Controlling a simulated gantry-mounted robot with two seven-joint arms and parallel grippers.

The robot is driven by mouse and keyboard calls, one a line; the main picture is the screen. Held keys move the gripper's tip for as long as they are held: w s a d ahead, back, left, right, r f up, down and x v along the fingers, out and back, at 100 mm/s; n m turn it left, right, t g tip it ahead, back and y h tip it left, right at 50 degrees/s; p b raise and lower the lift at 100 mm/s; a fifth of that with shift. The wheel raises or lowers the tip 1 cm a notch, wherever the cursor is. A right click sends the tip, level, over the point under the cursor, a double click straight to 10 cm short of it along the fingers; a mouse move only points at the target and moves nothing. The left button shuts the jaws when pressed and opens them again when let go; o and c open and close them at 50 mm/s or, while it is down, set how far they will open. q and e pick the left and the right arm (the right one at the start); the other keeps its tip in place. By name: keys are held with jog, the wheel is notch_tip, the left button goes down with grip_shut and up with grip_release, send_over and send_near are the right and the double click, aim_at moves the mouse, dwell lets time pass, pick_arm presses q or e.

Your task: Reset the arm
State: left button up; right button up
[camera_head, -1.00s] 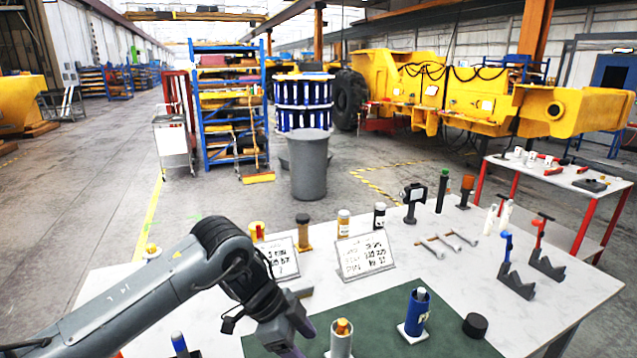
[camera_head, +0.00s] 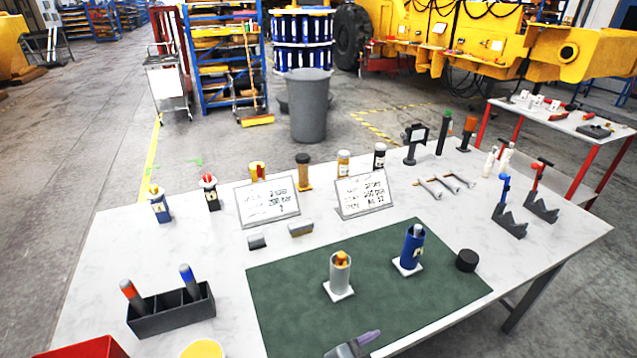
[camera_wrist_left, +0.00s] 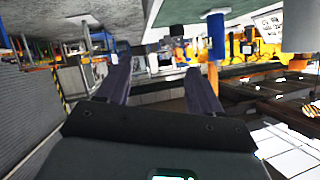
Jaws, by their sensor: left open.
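My left gripper (camera_wrist_left: 158,78) is open in the left wrist view, with its two dark purple fingers well apart and nothing between them. In the head view only a small part of a gripper with a purple fingertip (camera_head: 355,346) shows at the bottom edge, just in front of the green mat (camera_head: 300,318); it looks like my left one. The rest of that arm is out of the head view. My right gripper is not in view.
On the mat stand a grey cylinder (camera_head: 340,275) and a blue cylinder (camera_head: 412,250) on white bases, beside a black puck (camera_head: 467,260). A black tray (camera_head: 172,316) with markers stands left. Two signs (camera_head: 268,203) (camera_head: 364,194) stand behind. The table's left middle is mostly clear.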

pick_arm(q)
jog(key=s+a+f+n+y, duration=0.3)
jog(key=a+f+n, duration=0.1)
jog(key=a, duration=0.5)
jog(key=s+a+f+n+y, duration=0.2)
jog(key=a+f+n+y, duration=0.15)
jog(key=a, duration=0.45)
jog(key=s+a+f+n+g+y, duration=0.2)
jog(key=s+a+f+n, duration=0.1)
jog(key=s+a, duration=0.5)
jog(key=s+a+f+n+g+y, duration=0.2)
jog(key=s+a+f, duration=0.1)
jog(key=s+a, duration=0.45)
notch_tip(320, 180, down, 5)
jog(key=a+b, duration=0.1)
jog(key=b, duration=0.4)
notch_tip(320, 180, up, 40)
jog(key=p, duration=3.9)
jog(key=shift+s+f, duration=0.2)
jog(key=shift+f, duration=0.05)
